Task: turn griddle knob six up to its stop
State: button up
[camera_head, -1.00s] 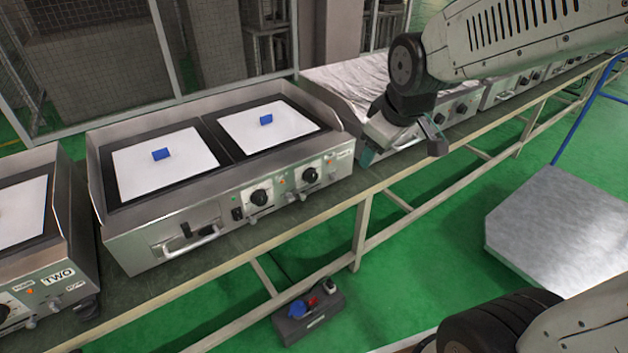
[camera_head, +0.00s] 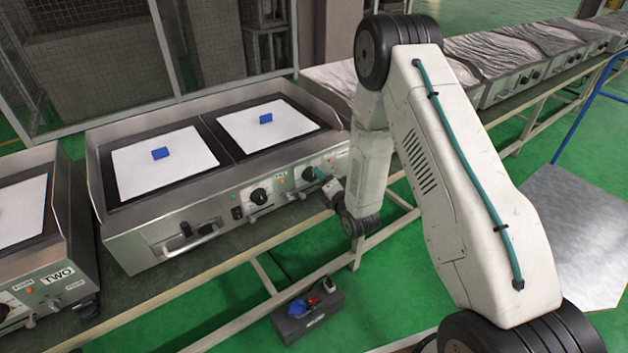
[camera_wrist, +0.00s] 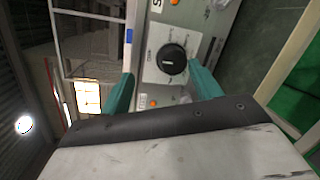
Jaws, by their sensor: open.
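The griddle (camera_head: 225,214) has a front panel with two black dial knobs. The right-hand knob (camera_head: 309,174) is just left of my gripper (camera_head: 322,181). In the wrist view a round black knob (camera_wrist: 172,60) with a white pointer mark sits on a pale plate, just beyond my gripper (camera_wrist: 164,82). The teal fingers are apart, one on each side of the knob's line. I see no clear contact. The number on this knob cannot be read.
The left knob (camera_head: 259,196) is on the same panel, with a bar handle (camera_head: 190,240) farther left. Blue blocks lie on the white plates on top. A griddle marked TWO (camera_head: 40,290) stands at the left. A grey box (camera_head: 308,312) lies on the green floor below.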

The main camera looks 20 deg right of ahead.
aim_at(313, 178)
jog(key=shift+n+t, duration=0.7)
jog(key=shift+n, duration=0.2)
jog(key=w+f, duration=0.1)
jog(key=w+a+f, duration=0.1)
jog(key=w, duration=0.1)
jog(key=w+f, duration=0.1)
jog(key=w, duration=0.1)
jog(key=shift+w+a+f, duration=0.15)
jog(key=shift+w+a, duration=0.1)
jog(key=c, duration=1)
